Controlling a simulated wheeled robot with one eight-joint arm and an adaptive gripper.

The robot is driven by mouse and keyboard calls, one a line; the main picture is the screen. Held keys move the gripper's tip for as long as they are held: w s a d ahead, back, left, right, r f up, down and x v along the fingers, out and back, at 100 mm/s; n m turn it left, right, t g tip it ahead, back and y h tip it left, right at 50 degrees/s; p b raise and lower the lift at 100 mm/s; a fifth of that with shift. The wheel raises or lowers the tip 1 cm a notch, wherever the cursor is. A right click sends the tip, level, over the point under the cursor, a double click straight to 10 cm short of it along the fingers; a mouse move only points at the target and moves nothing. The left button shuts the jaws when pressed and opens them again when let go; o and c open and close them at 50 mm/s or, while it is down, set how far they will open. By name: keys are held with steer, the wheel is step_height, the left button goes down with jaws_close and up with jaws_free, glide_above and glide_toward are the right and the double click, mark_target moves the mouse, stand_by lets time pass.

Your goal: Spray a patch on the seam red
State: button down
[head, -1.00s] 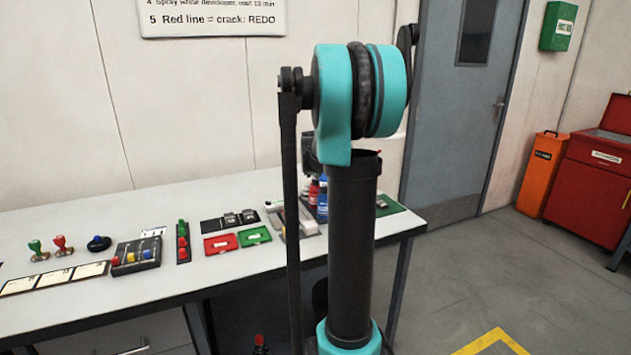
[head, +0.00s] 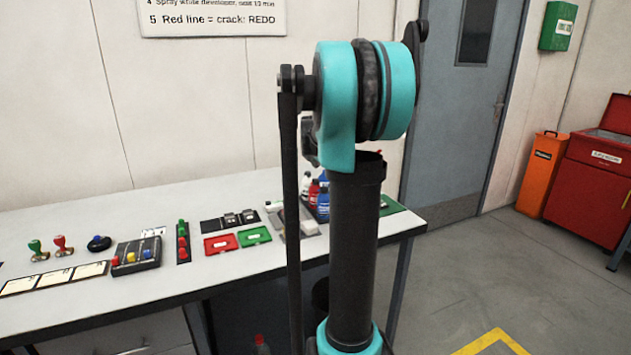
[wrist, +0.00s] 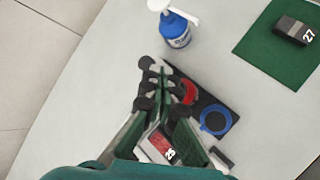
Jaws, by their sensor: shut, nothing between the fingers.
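In the wrist view, my gripper (wrist: 160,82) is shut and empty, pointing at the bench top. A blue bottle with a white spray top (wrist: 175,32) stands just beyond its fingertips. A red ring (wrist: 190,92) and a blue ring (wrist: 213,121) lie on a black plate to the right of the fingers. A small numbered block (wrist: 163,149) shows between the finger bases, partly covered. In the head view, a red bottle (head: 313,193) and a blue bottle (head: 323,205) stand behind my arm. My gripper is hidden there. I cannot make out the seam.
A grey block marked 27 (wrist: 291,30) lies on a green mat (wrist: 262,42). The bench (head: 70,205) also holds stamps, a control box (head: 136,256), and red (head: 220,244) and green (head: 255,235) trays. An orange bin (head: 540,175) and red cabinet (head: 595,180) stand right. The floor between is clear.

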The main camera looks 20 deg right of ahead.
mark_target(315, 181)
steer(key=shift+r, duration=1)
stand_by(1.2)
step_height(315, 181, up, 4)
steer(key=shift+f, duration=0.1)
stand_by(0.3)
steer(key=shift+f, duration=4.4)
steer(key=shift+f, duration=0.2)
steer(key=shift+f, duration=0.2)
